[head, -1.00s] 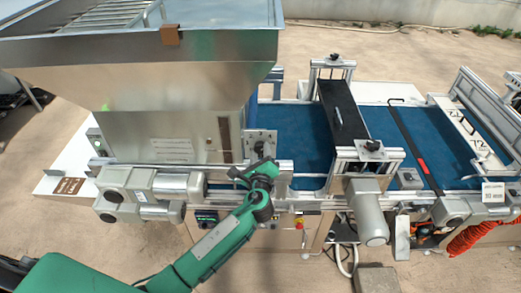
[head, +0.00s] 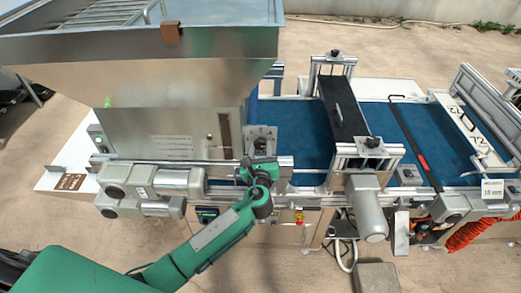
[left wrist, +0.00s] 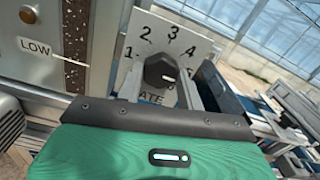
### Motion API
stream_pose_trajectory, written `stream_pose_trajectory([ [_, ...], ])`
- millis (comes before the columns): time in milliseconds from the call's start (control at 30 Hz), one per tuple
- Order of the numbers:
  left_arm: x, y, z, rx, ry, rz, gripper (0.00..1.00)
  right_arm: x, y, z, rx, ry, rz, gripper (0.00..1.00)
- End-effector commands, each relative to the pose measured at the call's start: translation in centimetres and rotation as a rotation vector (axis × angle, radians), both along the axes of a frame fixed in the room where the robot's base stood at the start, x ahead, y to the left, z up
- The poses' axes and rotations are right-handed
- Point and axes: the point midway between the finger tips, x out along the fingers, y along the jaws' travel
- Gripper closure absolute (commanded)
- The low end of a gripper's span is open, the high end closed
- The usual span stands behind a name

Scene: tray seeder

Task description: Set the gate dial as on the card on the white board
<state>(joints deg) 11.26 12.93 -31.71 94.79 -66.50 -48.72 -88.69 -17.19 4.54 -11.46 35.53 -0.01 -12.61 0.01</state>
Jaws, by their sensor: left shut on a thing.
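The gate dial is a dark faceted knob (left wrist: 160,72) on a pale plate numbered 1, 2, 3, 4 in an arc, with partly covered "GATE" lettering below. In the head view its plate (head: 262,132) is on the machine front, right of the hopper. My left gripper (head: 260,162) is at the dial, with its fingers either side of the knob, shut on it. A pale mark shows on the knob's lower right; I cannot tell the setting exactly. A brown card (head: 71,182) lies on a white board (head: 52,170) at the left; its lettering is too small to read. My right gripper is out of view.
The steel hopper (head: 150,80) overhangs at the upper left. A metal rail (head: 220,163) and grey motors (head: 150,185) lie close to my left gripper. A blue belt (head: 300,130) runs to the right. A tag reading "18 mm" (head: 492,190) is at the far right.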

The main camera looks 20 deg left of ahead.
Motion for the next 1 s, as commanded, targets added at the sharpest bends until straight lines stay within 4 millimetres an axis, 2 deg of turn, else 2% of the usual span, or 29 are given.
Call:
stream_pose_trajectory([
  [333, -0.1, 0.0, -0.3, 0.000, 0.006, 0.000, 0.85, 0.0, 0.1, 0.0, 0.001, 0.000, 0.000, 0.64],
  [367, -0.1, 0.0, -0.3, -0.001, 0.006, 0.000, 0.57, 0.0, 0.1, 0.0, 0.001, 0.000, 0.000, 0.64],
  [433, -0.1, 0.0, -0.3, 0.000, 0.005, 0.000, 0.43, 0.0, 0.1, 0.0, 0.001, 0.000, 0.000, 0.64],
  [467, -0.1, 0.0, -0.3, 0.000, 0.005, 0.000, 0.41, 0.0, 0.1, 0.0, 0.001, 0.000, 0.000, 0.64],
  [767, -0.2, -0.1, -0.2, -0.001, 0.002, 0.000, 0.41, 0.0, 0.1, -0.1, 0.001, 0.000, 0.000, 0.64],
  [867, -0.8, -0.3, -0.4, -0.002, 0.002, -0.002, 0.41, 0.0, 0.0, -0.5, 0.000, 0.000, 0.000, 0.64],
  [1000, -2.8, -0.8, -0.6, -0.004, 0.003, -0.001, 0.41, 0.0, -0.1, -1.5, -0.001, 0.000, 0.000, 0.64],
])
